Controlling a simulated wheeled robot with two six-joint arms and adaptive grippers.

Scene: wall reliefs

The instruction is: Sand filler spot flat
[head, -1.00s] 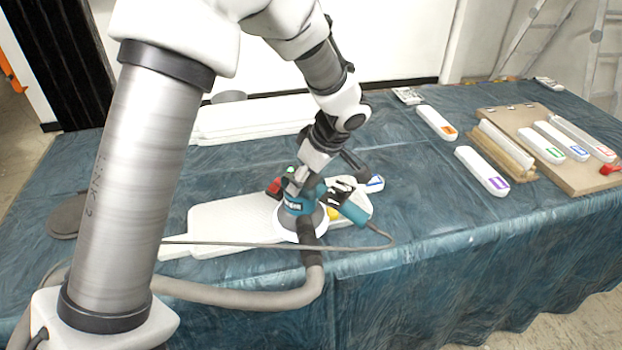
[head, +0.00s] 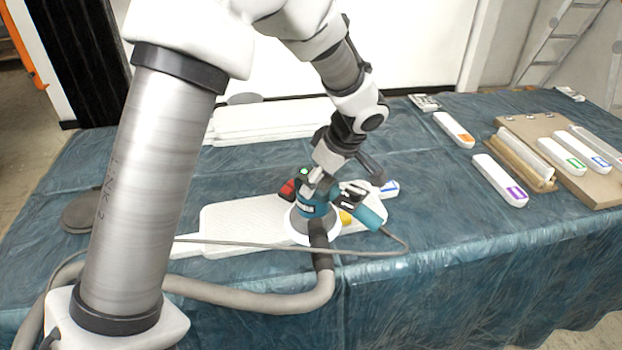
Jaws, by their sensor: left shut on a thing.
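A teal power sander (head: 315,205) with a pale round skirt sits on a white, flat panel (head: 235,222) lying on the table. My left gripper (head: 318,180) is shut on the sander from above. The sander appears to rest on the panel's right part and hides the surface under it, so I cannot make out a filler spot. A yellow patch (head: 345,217) shows just right of the sander. A grey hose (head: 270,299) and a thin cable run from the sander to the left. My right gripper is out of the picture.
The table (head: 420,240) has a blue plastic cover. White blocks with coloured labels, orange (head: 454,129) and purple (head: 500,180), lie at the right. A brown board (head: 603,190) holds several more. White panels (head: 270,122) are stacked behind.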

